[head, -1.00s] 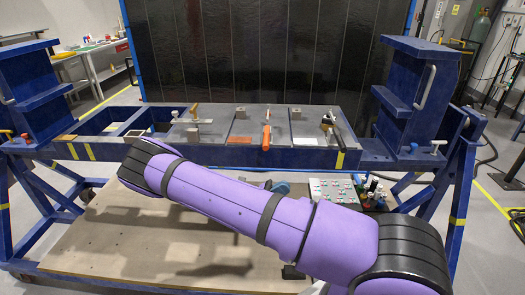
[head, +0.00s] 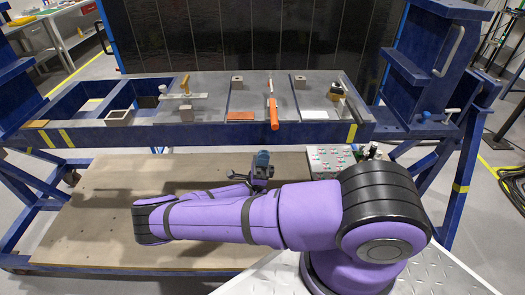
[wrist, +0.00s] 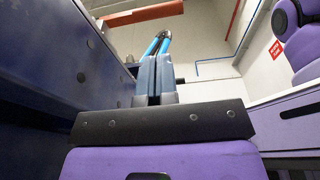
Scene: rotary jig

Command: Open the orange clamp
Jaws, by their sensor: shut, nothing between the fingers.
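The orange clamp (head: 272,112) is on the middle plate of the blue jig table, its orange handle reaching over the front edge. In the wrist view an orange bar (wrist: 143,14), apparently its handle, shows at the top, above and beyond my fingers. My gripper (head: 262,158) is in front of and below the table's front edge, apart from the clamp. In the wrist view its light blue fingertips (wrist: 160,42) are together with nothing between them. The clamp's far parts are too small to make out clearly.
The blue table beam (wrist: 50,70) runs close along the left of my gripper in the wrist view. A clamp with a tan handle (head: 185,85) stands to the left and a black one (head: 337,92) to the right. A button panel (head: 330,158) lies below on the wooden shelf (head: 110,190).

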